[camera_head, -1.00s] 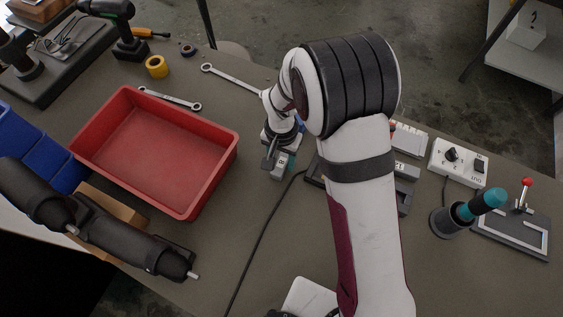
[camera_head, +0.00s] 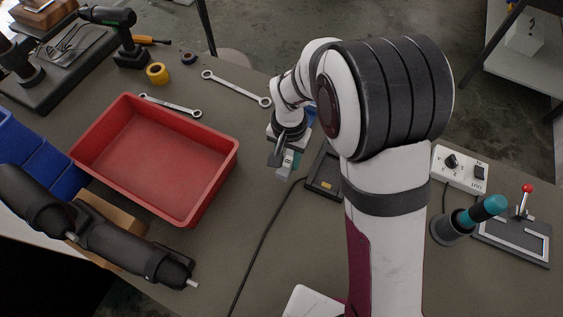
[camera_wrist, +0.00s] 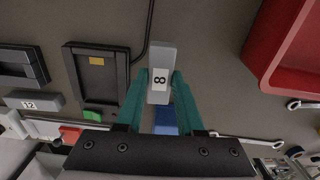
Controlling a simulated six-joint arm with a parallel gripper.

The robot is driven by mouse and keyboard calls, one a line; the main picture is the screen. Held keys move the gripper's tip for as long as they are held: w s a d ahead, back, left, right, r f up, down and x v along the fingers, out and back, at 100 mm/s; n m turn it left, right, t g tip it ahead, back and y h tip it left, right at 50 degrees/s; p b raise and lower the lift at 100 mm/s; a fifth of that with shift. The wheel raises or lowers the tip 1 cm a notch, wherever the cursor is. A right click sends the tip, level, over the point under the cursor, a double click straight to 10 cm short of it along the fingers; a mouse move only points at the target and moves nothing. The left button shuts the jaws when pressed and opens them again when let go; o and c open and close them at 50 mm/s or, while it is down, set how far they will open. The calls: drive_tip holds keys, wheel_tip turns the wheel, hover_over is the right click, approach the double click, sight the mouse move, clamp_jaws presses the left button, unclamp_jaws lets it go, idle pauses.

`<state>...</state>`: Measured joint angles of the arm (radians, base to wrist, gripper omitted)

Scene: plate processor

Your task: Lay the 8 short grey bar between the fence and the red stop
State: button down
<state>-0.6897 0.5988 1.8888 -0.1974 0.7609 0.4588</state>
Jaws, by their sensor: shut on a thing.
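The short grey bar labelled 8 (camera_wrist: 160,75) is held between the teal fingers of my gripper (camera_wrist: 160,88). In the head view, my gripper (camera_head: 284,158) is shut on the bar (camera_head: 288,163), above the bench between the red bin and a dark tray. A small red block (camera_wrist: 70,134), perhaps the red stop, shows at lower left in the wrist view beside a pale strip. I cannot tell which part is the fence. In the head view my arm hides much of that area.
The dark tray (camera_wrist: 101,98) with a yellow mark lies left of the bar in the wrist view. A grey bar labelled 12 (camera_wrist: 35,102) lies farther left. The red bin (camera_head: 204,190), wrenches (camera_head: 237,88) and a black cable (camera_head: 259,240) are nearby.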

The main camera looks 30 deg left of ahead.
drive_tip(key=w+d+r, duration=0.2)
drive_tip(key=d+r, duration=0.4)
drive_tip(key=d, duration=0.4)
drive_tip(key=w+d+f+m, duration=0.2)
drive_tip(key=w+d+m, duration=1.4)
drive_tip(key=w+m, duration=0.3)
drive_tip(key=shift+n, duration=0.3)
drive_tip(key=shift+w+f, duration=0.15)
drive_tip(key=shift+f, duration=1.5)
drive_tip(key=shift+w+f, duration=0.15)
drive_tip(key=shift+f, duration=1.5)
drive_tip(key=shift+f, duration=0.65)
unclamp_jaws()
drive_tip(key=shift+r, duration=0.1)
wheel_tip(320, 180, up, 8)
